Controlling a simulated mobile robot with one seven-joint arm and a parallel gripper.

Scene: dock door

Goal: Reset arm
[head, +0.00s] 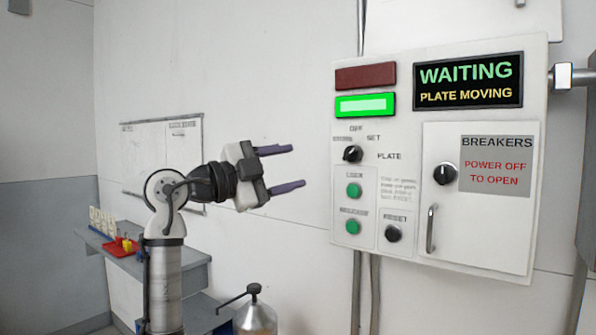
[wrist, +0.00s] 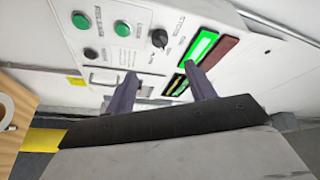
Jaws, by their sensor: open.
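My gripper (head: 284,168) is raised in front of the wall, left of the control panel (head: 400,225), with a gap between them. Its two purple fingers are apart and hold nothing. In the wrist view the fingers (wrist: 162,90) show below the panel's buttons and lights, with the panel tilted in the picture. The panel's display (head: 468,80) reads WAITING, PLATE MOVING. A green light (head: 366,105) is lit and the red light (head: 366,76) above it is dark. A black RESET button (head: 393,233) and a black selector knob (head: 352,154) are on the panel face.
A breaker door (head: 475,215) marked POWER OFF TO OPEN has a knob and handle. A grey bench (head: 190,268) with a red tray (head: 122,246) stands at left. A metal canister (head: 255,317) stands below my gripper. The space between gripper and panel is clear.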

